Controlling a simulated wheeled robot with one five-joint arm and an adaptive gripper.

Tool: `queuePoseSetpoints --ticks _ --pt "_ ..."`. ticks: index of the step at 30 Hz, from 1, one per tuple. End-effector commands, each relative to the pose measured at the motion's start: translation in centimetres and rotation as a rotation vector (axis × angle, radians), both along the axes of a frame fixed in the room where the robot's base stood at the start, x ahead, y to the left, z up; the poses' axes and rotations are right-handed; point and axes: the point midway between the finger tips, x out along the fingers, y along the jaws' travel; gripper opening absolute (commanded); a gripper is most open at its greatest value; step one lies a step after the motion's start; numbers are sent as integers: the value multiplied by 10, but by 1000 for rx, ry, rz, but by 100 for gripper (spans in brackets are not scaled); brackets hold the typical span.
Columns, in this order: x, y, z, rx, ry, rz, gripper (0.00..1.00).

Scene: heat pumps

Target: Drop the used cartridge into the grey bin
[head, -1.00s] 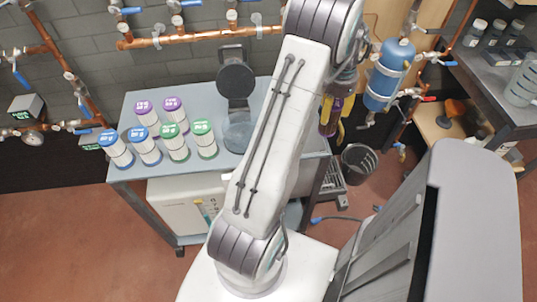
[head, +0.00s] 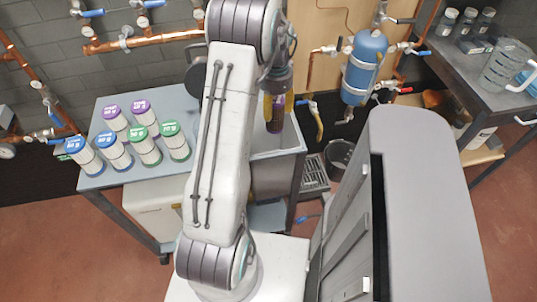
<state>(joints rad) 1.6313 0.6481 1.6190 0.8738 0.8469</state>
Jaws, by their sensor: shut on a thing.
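My gripper (head: 278,103) hangs beyond my raised arm, with yellow fingers pointing down. It is shut on the used cartridge (head: 275,122), a dark brown-purple cylinder, held upright. The cartridge appears in front of the right part of the cart, near its right edge; its exact height is unclear. The grey bin (head: 338,154) is a dark round open bin on the floor, right of the cart and to the right of and lower in the picture than the cartridge.
A blue-grey cart (head: 100,182) bears several white cartridges with purple, green and blue caps at left. A blue tank (head: 364,68) with copper pipes and valves stands behind the bin. A dark workbench (head: 497,78) with a clear jug (head: 505,65) is at right.

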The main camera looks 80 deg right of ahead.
Motion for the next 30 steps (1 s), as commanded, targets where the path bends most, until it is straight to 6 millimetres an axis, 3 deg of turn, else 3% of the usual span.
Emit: queuePoseSetpoints --ticks 9,22,23,30 --pt "0 0 -33 1 0 1 15" --pt "0 0 -38 0 0 1 15" --pt "0 0 -38 0 0 1 54" --pt "0 0 -38 0 0 1 76"
